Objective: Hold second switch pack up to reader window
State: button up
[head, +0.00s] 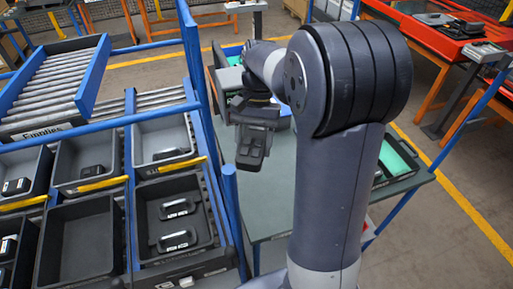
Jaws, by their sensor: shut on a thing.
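My gripper (253,118) is near the middle of the head view, above the grey-green bench top, pointing down. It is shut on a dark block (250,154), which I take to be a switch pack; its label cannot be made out. Two dark switch packs with pale labels, a far one (177,208) and a near one (177,240), lie in a black bin (148,192) at the lower left. I cannot pick out the reader window for sure; my arm hides part of the bench.
A blue-framed rack (190,50) with several bins and yellow tabs stands at left. The bench (275,195) has a clear stretch below my gripper. A black tray with a green lining (398,158) sits right of my arm. An orange-legged table (440,38) stands behind.

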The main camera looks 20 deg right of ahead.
dwell(0.3)
jog(key=s, duration=1.2)
jog(key=shift+b, duration=0.4)
